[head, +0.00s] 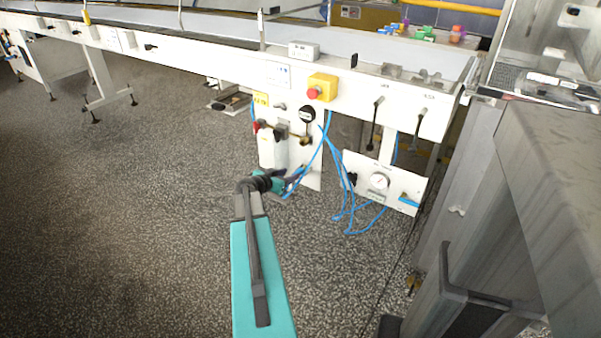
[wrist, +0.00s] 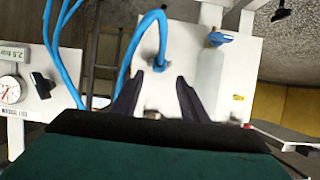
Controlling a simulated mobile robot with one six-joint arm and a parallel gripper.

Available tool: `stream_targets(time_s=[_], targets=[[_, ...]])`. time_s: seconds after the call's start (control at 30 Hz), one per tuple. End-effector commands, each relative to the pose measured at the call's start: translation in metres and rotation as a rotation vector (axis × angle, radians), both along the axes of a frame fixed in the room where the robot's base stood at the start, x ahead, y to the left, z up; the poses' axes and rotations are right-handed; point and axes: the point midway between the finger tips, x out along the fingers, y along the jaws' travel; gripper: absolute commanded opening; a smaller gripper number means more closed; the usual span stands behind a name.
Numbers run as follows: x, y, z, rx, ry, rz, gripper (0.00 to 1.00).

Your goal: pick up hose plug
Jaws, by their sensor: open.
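In the wrist view a blue hose (wrist: 131,60) loops down to a small blue fitting (wrist: 160,63) in front of a white panel. This fitting looks like the hose plug, but I cannot tell for sure. My gripper (wrist: 159,76) is open, with its two dark fingertips just below the fitting, one on each side in the picture. I see no contact. In the head view my gripper (head: 291,180) is low beside the white machine panel, partly hidden by my arm. The plug is too small to make out there.
A white panel with a pressure gauge (head: 379,181) hangs to the right, and the gauge also shows in the wrist view (wrist: 10,88). Loose blue hoses (head: 350,212) hang nearby. A yellow box with a red button (head: 322,88) sits above. The floor at left is clear.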

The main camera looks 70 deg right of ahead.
Motion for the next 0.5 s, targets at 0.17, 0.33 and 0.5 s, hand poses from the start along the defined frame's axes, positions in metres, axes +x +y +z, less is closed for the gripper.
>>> stream_targets(time_s=[0.17, 0.33, 0.5], targets=[[0.0, 0.0, 0.0, 0.0, 0.0, 0.0, 0.41], [0.0, -0.002, -0.001, 0.0, 0.0, 0.0, 0.41], [-0.004, -0.013, -0.007, 0.0, 0.001, -0.002, 0.41]])
